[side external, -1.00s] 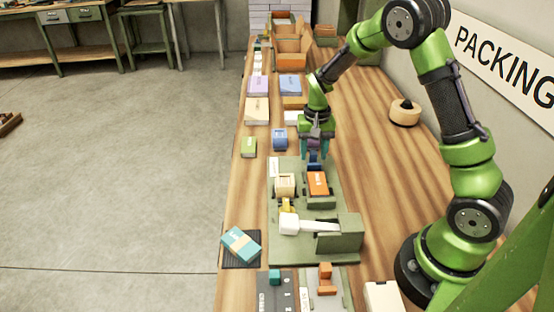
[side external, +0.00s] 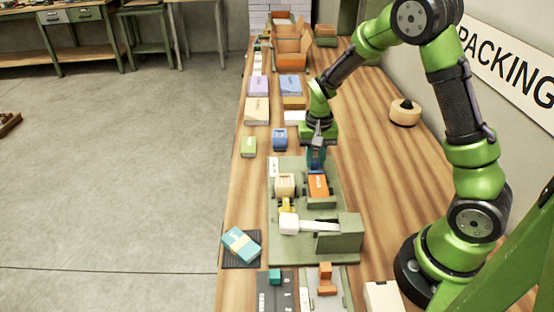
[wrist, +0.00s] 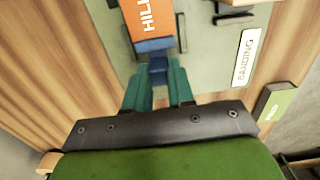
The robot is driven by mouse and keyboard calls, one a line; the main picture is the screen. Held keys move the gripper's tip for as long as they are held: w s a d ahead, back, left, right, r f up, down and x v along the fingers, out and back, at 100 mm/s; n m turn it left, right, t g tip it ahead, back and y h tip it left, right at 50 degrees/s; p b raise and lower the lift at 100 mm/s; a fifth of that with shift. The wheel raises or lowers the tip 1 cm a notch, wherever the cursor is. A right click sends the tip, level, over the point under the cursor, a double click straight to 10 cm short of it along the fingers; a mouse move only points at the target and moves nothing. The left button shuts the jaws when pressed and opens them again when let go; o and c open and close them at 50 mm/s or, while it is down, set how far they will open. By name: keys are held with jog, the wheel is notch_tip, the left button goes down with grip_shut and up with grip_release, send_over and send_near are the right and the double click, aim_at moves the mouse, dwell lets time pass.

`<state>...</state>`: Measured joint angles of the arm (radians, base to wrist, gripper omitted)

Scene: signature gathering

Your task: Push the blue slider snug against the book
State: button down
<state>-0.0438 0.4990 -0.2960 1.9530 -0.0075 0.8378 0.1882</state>
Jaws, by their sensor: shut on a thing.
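The orange book (side external: 318,185) lies on the green fixture board in the side view. In the wrist view its lettered cover (wrist: 148,17) fills the top middle. The blue slider (wrist: 155,46) is at the book's near edge in the wrist view, with its wide face along that edge; I cannot tell whether a thin gap is left. My gripper (wrist: 158,84) has its teal fingers shut on the slider's narrower rear part. In the side view my gripper (side external: 316,158) is just behind the book and mostly hides the slider.
The green board (side external: 335,248) also carries a cream block (side external: 284,185) and a white-headed lever (side external: 289,224). A blue box (side external: 280,139) and a green book (side external: 249,147) lie to the left behind. Bare wood (side external: 375,160) is free on the right.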

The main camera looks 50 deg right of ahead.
aim_at(315, 161)
jog(key=shift+s+a, duration=0.35)
jog(key=c, duration=1)
grip_release()
jog(key=shift+o, duration=0.2)
jog(key=shift+r, duration=0.15)
notch_tip(315, 161, up, 17)
jog(key=shift+w, duration=0.1)
